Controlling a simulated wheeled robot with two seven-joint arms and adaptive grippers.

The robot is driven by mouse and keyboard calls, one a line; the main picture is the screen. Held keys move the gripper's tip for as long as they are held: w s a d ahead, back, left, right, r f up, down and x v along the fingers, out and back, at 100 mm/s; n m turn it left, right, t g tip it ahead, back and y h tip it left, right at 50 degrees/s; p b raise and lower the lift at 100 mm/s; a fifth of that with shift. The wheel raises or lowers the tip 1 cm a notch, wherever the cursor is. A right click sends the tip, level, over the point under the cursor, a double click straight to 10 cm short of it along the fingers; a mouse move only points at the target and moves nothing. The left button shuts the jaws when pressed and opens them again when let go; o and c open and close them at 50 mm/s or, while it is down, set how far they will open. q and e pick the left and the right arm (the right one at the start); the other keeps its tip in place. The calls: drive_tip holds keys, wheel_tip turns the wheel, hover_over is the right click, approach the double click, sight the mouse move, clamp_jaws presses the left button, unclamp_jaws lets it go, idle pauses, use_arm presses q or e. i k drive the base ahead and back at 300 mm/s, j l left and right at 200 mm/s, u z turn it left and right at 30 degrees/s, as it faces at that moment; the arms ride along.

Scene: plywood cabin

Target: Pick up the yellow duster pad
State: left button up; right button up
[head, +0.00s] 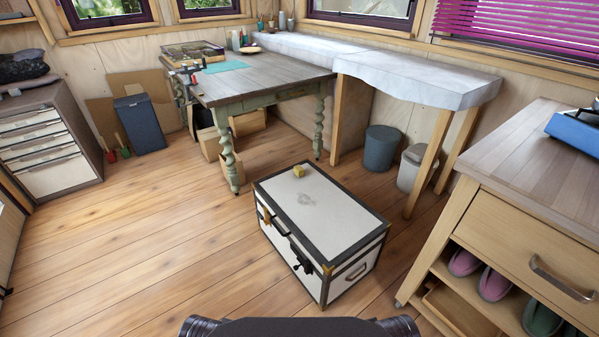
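A small yellow block-shaped object (299,171), which looks like the duster pad, lies on the lid of a white trunk with dark edging (330,225). It sits near the trunk's far edge, left of the lid's middle. The trunk is closed and stands on the wooden floor in front of me. Neither of my grippers shows in the head view. Only dark parts of my own body show at the bottom edge.
A wooden table with green turned legs (262,82) stands behind the trunk. A white-topped bench (420,78) and two bins (381,149) are at the back right. A wooden cabinet (535,160) stands close on the right. The floor (130,240) left of the trunk is clear.

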sight(298, 170)
drive_tip(key=i+j+z, duration=0.25)
drive_tip(key=i+j, duration=0.25)
drive_tip(key=j, duration=0.2)
drive_tip(key=i+j+z, duration=0.25)
drive_tip(key=i+j, duration=0.2)
drive_tip(key=j, duration=0.35)
drive_tip(key=i+j+z, duration=0.15)
drive_tip(key=j, duration=0.25)
drive_tip(key=i+j+z, duration=0.15)
drive_tip(key=j, duration=0.3)
drive_tip(key=i+j+z, duration=0.1)
drive_tip(key=j, duration=0.35)
drive_tip(key=i+j+z, duration=0.15)
drive_tip(key=j, duration=0.35)
drive_tip(key=i, duration=0.1)
